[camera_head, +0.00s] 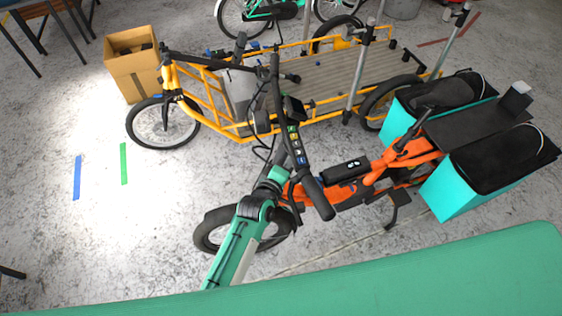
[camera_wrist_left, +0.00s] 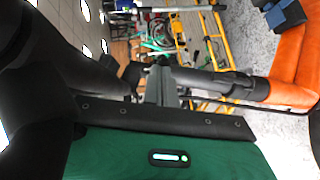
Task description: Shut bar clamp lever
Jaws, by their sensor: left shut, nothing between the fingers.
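The orange cargo bike (camera_head: 345,190) stands in front of me, its dark handlebar (camera_head: 276,90) reaching up at the middle of the head view. My left arm (camera_head: 240,240) reaches up to its front end. My left gripper (camera_wrist_left: 161,86) is shut and empty in the left wrist view. Its tips are beside the dark steering tube (camera_wrist_left: 210,80), which has a thicker collar (camera_wrist_left: 238,85) next to the orange frame (camera_wrist_left: 295,70). I cannot make out the clamp lever clearly or tell whether it is open. In the head view the fingers are hidden among the handlebar parts. My right gripper is not in view.
A yellow cargo bike (camera_head: 215,95) stands just behind the orange one. A cardboard box (camera_head: 131,70) is at the back left. Turquoise panniers (camera_head: 455,188) hang at the orange bike's rear.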

